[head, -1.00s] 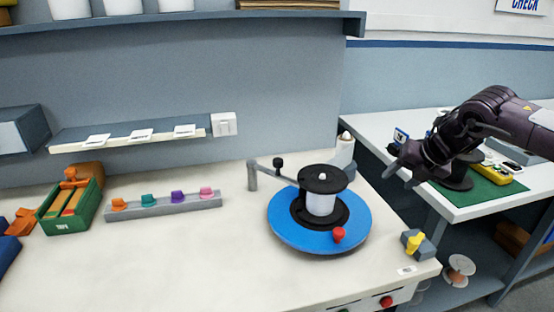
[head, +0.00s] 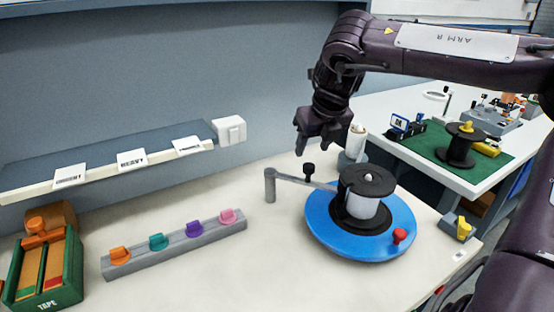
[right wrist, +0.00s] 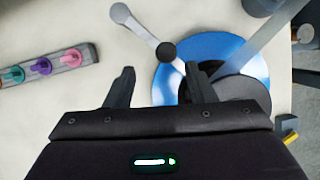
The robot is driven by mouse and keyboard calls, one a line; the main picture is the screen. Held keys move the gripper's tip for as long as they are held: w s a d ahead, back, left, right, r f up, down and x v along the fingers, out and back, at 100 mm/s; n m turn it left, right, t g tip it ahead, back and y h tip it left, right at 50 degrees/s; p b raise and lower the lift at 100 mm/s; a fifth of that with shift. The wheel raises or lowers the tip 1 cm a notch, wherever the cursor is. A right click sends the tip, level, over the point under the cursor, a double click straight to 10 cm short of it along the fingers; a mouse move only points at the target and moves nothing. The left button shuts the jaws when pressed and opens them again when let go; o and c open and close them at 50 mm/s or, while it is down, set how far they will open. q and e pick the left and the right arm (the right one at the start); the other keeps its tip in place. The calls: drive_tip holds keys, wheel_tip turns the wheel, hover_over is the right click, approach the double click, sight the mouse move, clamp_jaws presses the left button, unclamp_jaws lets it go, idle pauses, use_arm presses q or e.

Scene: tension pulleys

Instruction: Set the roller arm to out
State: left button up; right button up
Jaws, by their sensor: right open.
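The roller arm (head: 290,178) is a thin grey bar with an upright grey post (head: 270,186) at its left end and a black knob (head: 309,170) partway along. Its right end reaches the black-and-white spool (head: 362,203) on the blue disc (head: 325,235). My right gripper (head: 315,147) is open and empty above the knob, pointing down. In the right wrist view the arm (right wrist: 142,31) and knob (right wrist: 166,52) lie just beyond the gap between the two fingers (right wrist: 160,84). The knob is not between the fingers. My left gripper is out of view.
A red knob (head: 400,236) sits on the disc's front right. A white cone (head: 355,143) stands behind the spool. A rail with coloured pegs (head: 175,247) and a green tape box (head: 45,272) are to the left. The bench between rail and disc is clear.

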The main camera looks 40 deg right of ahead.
sight(310, 165)
drive_tip(key=f, duration=0.1)
drive_tip(key=d+f, duration=0.1)
drive_tip(key=f, duration=0.2)
drive_tip(key=shift+w+d+f, duration=0.2)
drive_tip(key=shift+d+f, duration=0.05)
drive_tip(key=shift+d, duration=0.05)
drive_tip(key=shift+w+a+f, duration=0.1)
drive_tip(key=shift+w+f, duration=0.55)
drive_tip(key=shift+f, duration=0.3)
drive_tip(key=shift+w+f, duration=0.15)
drive_tip(key=shift+f, duration=0.2)
drive_tip(key=c, duration=0.5)
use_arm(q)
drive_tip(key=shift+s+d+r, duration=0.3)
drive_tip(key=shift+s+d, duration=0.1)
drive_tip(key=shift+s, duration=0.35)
use_arm(e)
clamp_jaws()
